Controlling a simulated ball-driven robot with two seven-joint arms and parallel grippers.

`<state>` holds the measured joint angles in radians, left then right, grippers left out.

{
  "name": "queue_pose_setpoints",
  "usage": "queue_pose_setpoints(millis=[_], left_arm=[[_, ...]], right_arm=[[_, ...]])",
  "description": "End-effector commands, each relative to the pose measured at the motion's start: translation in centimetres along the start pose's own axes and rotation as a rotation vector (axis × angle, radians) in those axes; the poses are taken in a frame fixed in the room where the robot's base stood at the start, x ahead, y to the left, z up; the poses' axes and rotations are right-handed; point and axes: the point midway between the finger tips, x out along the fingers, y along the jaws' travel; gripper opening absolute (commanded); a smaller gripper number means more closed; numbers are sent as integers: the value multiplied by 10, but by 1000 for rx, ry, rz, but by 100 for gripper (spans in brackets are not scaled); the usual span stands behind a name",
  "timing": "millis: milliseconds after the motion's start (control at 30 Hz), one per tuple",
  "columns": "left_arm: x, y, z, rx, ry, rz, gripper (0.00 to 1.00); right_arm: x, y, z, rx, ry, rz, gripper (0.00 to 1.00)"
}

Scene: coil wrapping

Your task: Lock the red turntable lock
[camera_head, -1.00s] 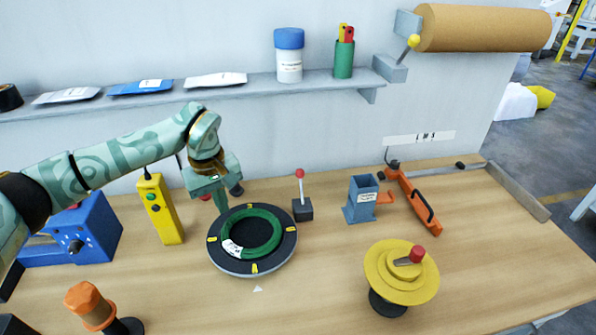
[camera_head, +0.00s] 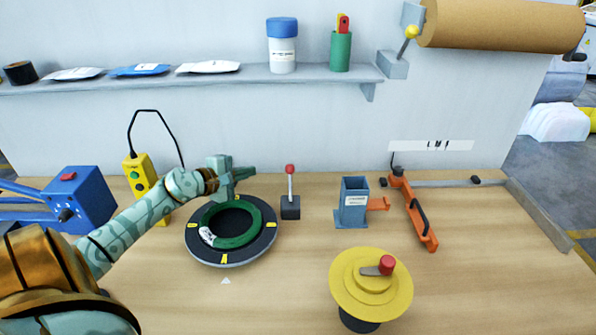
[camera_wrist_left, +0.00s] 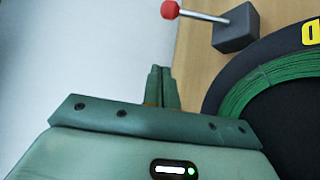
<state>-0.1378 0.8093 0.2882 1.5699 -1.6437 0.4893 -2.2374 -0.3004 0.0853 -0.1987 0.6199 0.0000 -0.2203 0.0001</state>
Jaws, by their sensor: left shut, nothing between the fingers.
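The turntable lock is a lever with a red ball knob (camera_head: 290,169) on a dark grey block (camera_head: 290,208), just right of the turntable. Its rod stands nearly upright in the head view. In the wrist view the red knob (camera_wrist_left: 170,9) and the grey block (camera_wrist_left: 236,28) lie beyond the fingertips. The black turntable (camera_head: 200,250) carries a green coil (camera_head: 248,236). My left gripper (camera_head: 250,172) is shut and empty, above the turntable's back edge. It points right toward the lever and is apart from it. The shut fingers also show in the wrist view (camera_wrist_left: 160,73). My right gripper is not in view.
A yellow control box (camera_head: 138,178) stands behind my left arm, and a blue machine (camera_head: 85,205) is at far left. Right of the lock are a blue-grey holder (camera_head: 352,205), an orange tool (camera_head: 415,210) and a yellow disc (camera_head: 345,285). The front middle table is clear.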

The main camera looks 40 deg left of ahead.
Motion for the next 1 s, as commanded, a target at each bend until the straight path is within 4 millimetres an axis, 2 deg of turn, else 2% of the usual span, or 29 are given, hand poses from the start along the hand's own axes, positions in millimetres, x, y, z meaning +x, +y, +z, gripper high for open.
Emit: queue_pose_setpoints(millis=[200,433,567,900,933,1000], left_arm=[[-1,1,-1,0,3,3,0],[8,0,-1,-1,3,4,0],[28,1,0,-1,1,5,0],[101,-1,-1,-3,1,3,0],[103,0,2,-2,-1,1,0],[94,6,17,-1,-3,2,0]], right_arm=[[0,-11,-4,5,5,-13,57],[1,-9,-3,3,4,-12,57],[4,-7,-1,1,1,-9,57],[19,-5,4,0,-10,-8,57],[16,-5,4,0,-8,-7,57],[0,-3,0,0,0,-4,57]])
